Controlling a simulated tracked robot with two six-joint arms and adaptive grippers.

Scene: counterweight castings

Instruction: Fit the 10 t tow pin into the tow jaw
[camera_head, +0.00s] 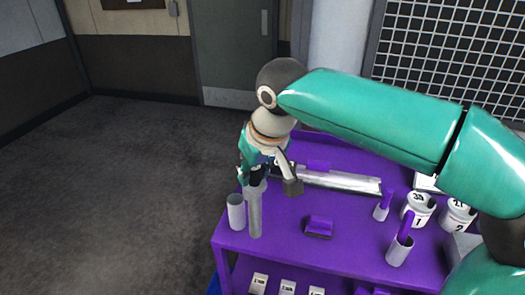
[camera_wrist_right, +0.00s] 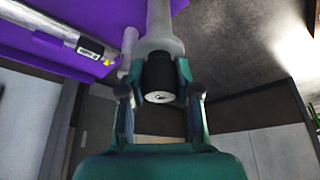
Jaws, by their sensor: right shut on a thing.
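My right gripper (camera_head: 254,176) is shut on the black top end of a tall grey cylinder (camera_head: 255,212) at the left edge of the purple cart. In the right wrist view the gripper's fingers (camera_wrist_right: 160,88) sit on both sides of the black end (camera_wrist_right: 158,75), and the grey body (camera_wrist_right: 160,20) runs away beyond it. The cylinder looks upright; I cannot tell whether its lower end touches the cart. No rating is readable on it, so I cannot confirm it is the 10 t tow pin. I cannot clearly identify the tow jaw. My left gripper is not in view.
A short light-grey cylinder (camera_head: 236,212) stands close left of the held one. A long silver bar (camera_head: 340,181) lies behind on the purple cart (camera_head: 285,245). A purple block (camera_head: 319,226), purple-topped pieces (camera_head: 398,252) and numbered white containers (camera_head: 417,209) stand to the right. Open floor lies left.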

